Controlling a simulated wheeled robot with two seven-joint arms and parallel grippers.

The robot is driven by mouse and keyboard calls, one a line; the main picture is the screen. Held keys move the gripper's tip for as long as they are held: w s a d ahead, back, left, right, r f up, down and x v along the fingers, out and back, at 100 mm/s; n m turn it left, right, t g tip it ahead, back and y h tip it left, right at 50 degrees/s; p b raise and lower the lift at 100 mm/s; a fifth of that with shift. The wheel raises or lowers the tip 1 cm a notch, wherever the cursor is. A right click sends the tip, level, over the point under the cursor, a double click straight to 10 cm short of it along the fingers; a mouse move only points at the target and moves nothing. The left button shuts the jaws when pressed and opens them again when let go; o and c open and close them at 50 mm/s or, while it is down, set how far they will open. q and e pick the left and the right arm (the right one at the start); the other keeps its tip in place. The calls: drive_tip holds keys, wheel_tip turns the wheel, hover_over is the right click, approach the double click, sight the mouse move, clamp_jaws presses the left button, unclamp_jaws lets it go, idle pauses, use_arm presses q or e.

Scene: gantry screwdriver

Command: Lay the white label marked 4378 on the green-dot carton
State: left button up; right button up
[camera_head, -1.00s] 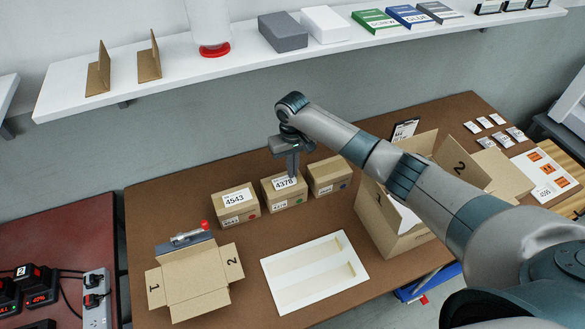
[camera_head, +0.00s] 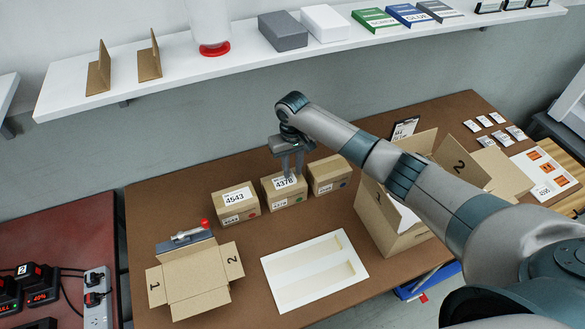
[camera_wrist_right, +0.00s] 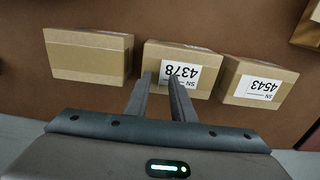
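The white label marked 4378 (camera_head: 284,182) lies on top of the middle carton (camera_head: 287,201), which has a green dot on its front. In the right wrist view the label (camera_wrist_right: 190,74) shows upside down on the carton (camera_wrist_right: 165,52). My right gripper (camera_head: 293,174) is just above the label, its two fingers apart with nothing visibly held between them. In the right wrist view the fingertips (camera_wrist_right: 160,77) are at the label's edge; I cannot tell whether they touch it. My left gripper is not in view.
A carton labelled 4543 (camera_head: 239,209) with a red dot stands left, and a blue-dot carton (camera_head: 325,182) right. Open boxes stand at front left (camera_head: 190,280) and right (camera_head: 385,236). A shelf (camera_head: 180,80) runs above.

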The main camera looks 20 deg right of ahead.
sight(292, 176)
drive_tip(key=shift+r+b, duration=0.35)
drive_tip(key=shift+r, duration=0.5)
drive_tip(key=shift+r+b, duration=0.75)
drive_tip(key=shift+r, duration=2.2)
drive_tip(key=shift+s+f, duration=0.1)
drive_tip(key=shift+s, duration=0.05)
